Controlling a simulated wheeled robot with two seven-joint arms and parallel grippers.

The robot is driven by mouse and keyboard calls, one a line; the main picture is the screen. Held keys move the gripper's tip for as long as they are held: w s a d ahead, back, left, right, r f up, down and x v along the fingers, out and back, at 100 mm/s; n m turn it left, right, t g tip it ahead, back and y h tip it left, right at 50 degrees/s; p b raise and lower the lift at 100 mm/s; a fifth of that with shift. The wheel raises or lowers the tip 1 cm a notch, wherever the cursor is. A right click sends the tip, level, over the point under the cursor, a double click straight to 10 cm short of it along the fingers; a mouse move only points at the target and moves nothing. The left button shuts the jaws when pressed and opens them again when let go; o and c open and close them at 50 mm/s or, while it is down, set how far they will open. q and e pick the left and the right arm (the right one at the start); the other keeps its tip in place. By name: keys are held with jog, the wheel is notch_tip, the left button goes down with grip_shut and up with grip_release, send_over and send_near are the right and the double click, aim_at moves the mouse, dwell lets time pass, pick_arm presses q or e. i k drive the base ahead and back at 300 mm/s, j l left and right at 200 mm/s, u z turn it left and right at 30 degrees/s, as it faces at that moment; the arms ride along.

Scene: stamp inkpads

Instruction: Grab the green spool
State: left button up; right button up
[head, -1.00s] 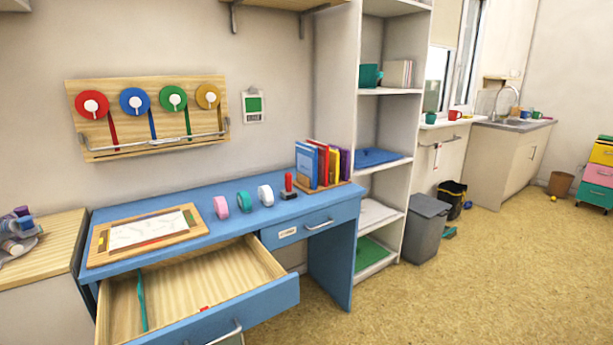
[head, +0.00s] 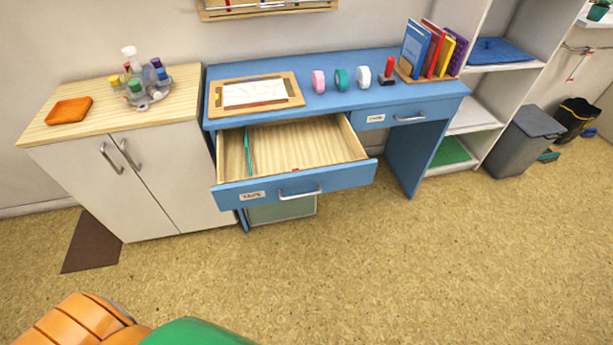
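The green spool hung on the wall board an earlier moment, but now only the lower edge of that board (head: 268,9) shows at the top of the head view. No spool on the board is in view now. A teal-green roll (head: 341,79) stands on the blue desk (head: 390,97), between a pink roll (head: 318,82) and a white roll (head: 364,77). Neither of my grippers is in view.
The desk's left drawer (head: 297,187) is pulled out over the floor. A white cabinet (head: 85,170) stands left of the desk. An orange ribbed shape and a green rounded shape, unclear, fill the bottom left.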

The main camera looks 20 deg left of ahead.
aim_at(135, 86)
jog(key=u, duration=1.8)
